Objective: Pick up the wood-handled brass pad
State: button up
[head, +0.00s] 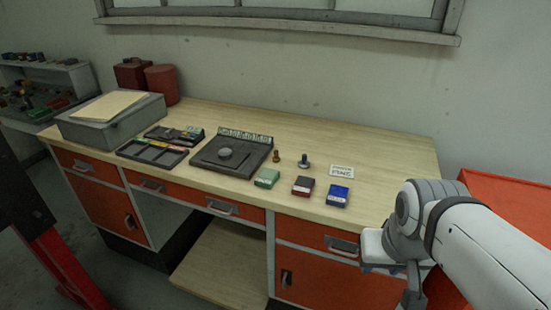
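A small upright brass-and-brown piece (276,156) stands on the wooden bench top, just right of the dark tray-like block; it looks like the wood-handled brass pad, though it is too small to see its parts clearly. A similar piece with a dark knob and a pale metal base (304,162) stands just right of it. My gripper (385,270) is at the lower right, in front of the bench's front edge and well away from both pieces. My wrist partly hides it, and its fingers are not clear enough to tell whether they are open.
Green (267,178), dark red (303,186) and blue (339,194) boxes sit near the bench's front edge. A dark block (232,153) with a round grey piece lies left. A white label card (341,171) stands right. The bench's back right is clear.

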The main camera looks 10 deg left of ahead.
aim_at(276, 158)
jog(key=u, duration=0.4)
jog(key=k, duration=0.45)
jog(key=u, duration=0.7)
jog(key=k, duration=0.95)
jog(key=u, duration=0.85)
jog(key=i, duration=0.9)
jog(key=z, duration=0.45)
jog(key=i, duration=1.6)
jog(key=z, duration=1.35)
jog(key=i, duration=0.95)
jog(key=z, duration=0.6)
jog(key=k, duration=0.9)
